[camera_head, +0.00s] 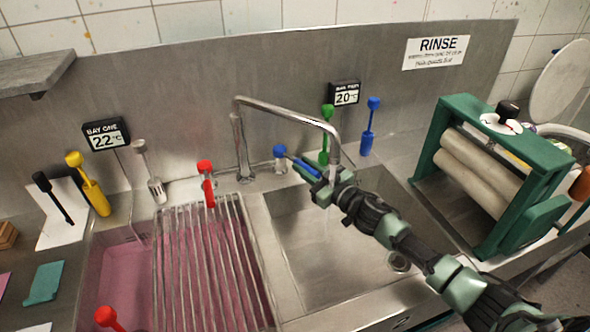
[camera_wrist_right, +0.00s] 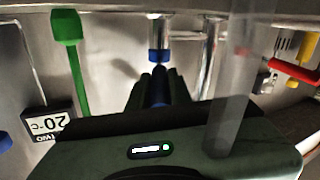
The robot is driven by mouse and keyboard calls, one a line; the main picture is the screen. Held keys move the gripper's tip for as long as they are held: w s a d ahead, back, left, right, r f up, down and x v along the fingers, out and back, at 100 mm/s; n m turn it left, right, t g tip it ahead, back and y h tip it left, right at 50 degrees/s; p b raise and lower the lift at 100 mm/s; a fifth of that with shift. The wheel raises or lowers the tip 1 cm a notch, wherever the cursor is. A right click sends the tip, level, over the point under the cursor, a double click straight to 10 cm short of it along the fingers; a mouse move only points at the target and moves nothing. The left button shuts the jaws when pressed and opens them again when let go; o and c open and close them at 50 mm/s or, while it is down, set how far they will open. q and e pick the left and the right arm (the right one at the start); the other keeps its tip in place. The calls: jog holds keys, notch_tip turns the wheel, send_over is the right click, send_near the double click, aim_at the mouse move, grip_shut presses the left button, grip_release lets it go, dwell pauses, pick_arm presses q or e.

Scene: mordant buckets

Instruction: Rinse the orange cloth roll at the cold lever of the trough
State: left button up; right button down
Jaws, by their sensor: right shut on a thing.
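The cold lever, a blue handle (camera_head: 300,165) on a steel post with a blue cap (camera_head: 280,152), stands at the trough's back edge, right of the spout's base. My right gripper (camera_head: 312,178) is shut on this blue lever; in the right wrist view the lever (camera_wrist_right: 158,88) runs between the fingers. The spout (camera_head: 290,112) arches over the trough (camera_head: 330,250). A pale translucent column (camera_wrist_right: 235,80), looking like running water, crosses the wrist view. I cannot make out the orange cloth roll in either view. My left gripper is not in view.
Green (camera_head: 326,135) and blue (camera_head: 369,125) paddles stand behind the trough. A green roller wringer (camera_head: 505,165) stands at right.

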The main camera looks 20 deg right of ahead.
jog(key=shift+w+d+r+n+g+y, duration=0.1)
jog(key=shift+w+d+n+g+y, duration=0.15)
jog(key=shift+d+n+y, duration=0.25)
jog(key=shift+w+d+n+g+y, duration=0.1)
jog(key=shift+d+n+g+y, duration=0.3)
jog(key=shift+y, duration=0.2)
jog(key=c, duration=1.3)
grip_release()
jog(key=shift+b, duration=0.3)
jog(key=b+v, duration=0.1)
jog(key=v, duration=0.6)
jog(key=shift+s+d, duration=0.2)
jog(key=shift+s, duration=0.1)
